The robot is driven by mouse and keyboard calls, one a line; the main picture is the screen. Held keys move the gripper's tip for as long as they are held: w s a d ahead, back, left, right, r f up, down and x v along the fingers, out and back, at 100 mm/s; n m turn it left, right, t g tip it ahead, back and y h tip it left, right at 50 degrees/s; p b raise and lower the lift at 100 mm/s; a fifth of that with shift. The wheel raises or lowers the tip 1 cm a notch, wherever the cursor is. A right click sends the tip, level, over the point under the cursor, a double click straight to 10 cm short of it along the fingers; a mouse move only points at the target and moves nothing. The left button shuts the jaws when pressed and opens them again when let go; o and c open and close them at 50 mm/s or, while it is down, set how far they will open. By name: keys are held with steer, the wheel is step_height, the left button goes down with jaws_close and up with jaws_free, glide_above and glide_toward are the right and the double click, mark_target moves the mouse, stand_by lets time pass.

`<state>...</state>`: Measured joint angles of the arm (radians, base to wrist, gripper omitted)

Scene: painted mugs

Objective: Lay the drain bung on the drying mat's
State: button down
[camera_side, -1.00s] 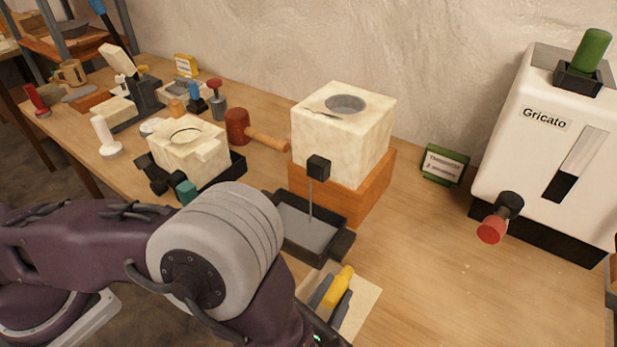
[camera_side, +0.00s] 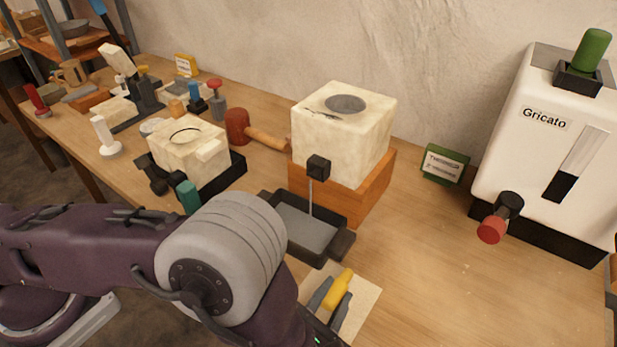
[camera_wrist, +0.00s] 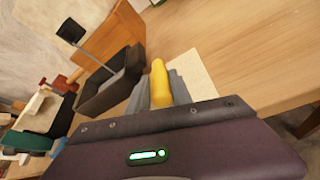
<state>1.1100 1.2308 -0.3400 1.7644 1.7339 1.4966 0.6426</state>
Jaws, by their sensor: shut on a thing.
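The drain bung appears to be the yellow, rounded piece (camera_side: 338,288) between my gripper's grey fingers. It also shows in the wrist view (camera_wrist: 160,84), upright between them. My gripper (camera_side: 333,298) is shut on it, low over a pale cream mat (camera_side: 366,295), which I take for the drying mat. The mat's bare part also shows in the wrist view (camera_wrist: 198,72), beside and beyond the fingers. My arm and fingers hide the near part of the mat. I cannot tell whether the bung touches it.
A dark tray (camera_side: 262,200) with a thin rod and black block (camera_side: 318,167) stands just behind the mat. A pale cube (camera_side: 345,135) sits on an orange block (camera_side: 330,195). A white machine (camera_side: 530,140) stands at right. Bare table lies right of the mat.

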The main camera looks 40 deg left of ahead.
steer(key=shift+f, duration=0.1)
steer(key=c, duration=1.1)
jaws_free()
steer(key=shift+d, duration=0.1)
steer(key=shift+r, duration=3.05)
